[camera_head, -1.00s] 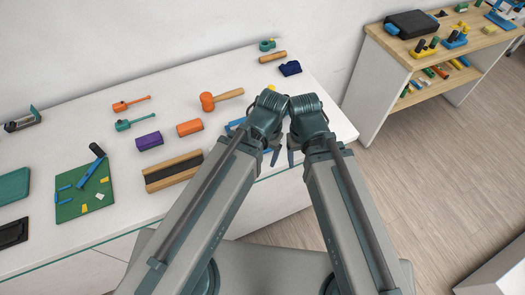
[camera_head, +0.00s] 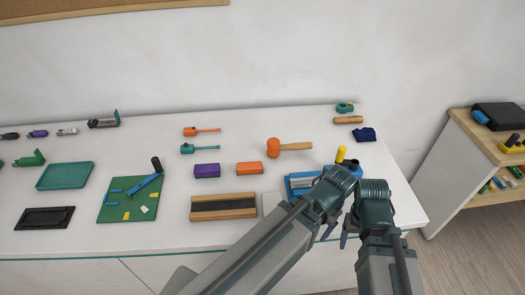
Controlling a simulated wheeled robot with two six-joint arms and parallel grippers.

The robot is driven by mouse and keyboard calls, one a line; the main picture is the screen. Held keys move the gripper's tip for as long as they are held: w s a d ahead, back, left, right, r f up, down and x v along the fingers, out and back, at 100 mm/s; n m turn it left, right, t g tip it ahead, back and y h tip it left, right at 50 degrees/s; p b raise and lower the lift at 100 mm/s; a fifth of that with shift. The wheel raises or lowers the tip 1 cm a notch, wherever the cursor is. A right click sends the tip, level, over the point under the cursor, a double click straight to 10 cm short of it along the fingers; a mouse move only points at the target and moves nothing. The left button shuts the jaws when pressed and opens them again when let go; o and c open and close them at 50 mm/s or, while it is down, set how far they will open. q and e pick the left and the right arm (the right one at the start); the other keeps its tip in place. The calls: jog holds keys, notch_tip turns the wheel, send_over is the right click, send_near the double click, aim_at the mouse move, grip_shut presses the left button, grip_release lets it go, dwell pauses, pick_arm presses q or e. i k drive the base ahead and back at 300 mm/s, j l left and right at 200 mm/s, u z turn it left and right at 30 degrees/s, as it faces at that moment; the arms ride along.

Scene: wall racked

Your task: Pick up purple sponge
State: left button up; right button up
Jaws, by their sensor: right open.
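The purple sponge (camera_head: 207,171) is a small block lying on the white table, left of a similar orange block (camera_head: 249,169). Both of my arms are folded at the front right of the table, well to the right of the sponge and apart from it. My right gripper (camera_head: 346,238) is open, mostly hidden by its own wrist. My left gripper (camera_head: 328,231) is beside it, with only a finger tip showing below the wrist, so its jaws cannot be made out. Nothing covers the sponge.
Behind the sponge lie a green tool (camera_head: 200,149) and an orange one (camera_head: 202,131). In front is a wood-framed dark block (camera_head: 223,206). A green board (camera_head: 129,203) is to the left, an orange mallet (camera_head: 288,147) to the right. A blue tray (camera_head: 300,185) is near my arms.

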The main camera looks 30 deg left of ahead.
aim_at(211, 170)
jog(key=u, duration=1.5)
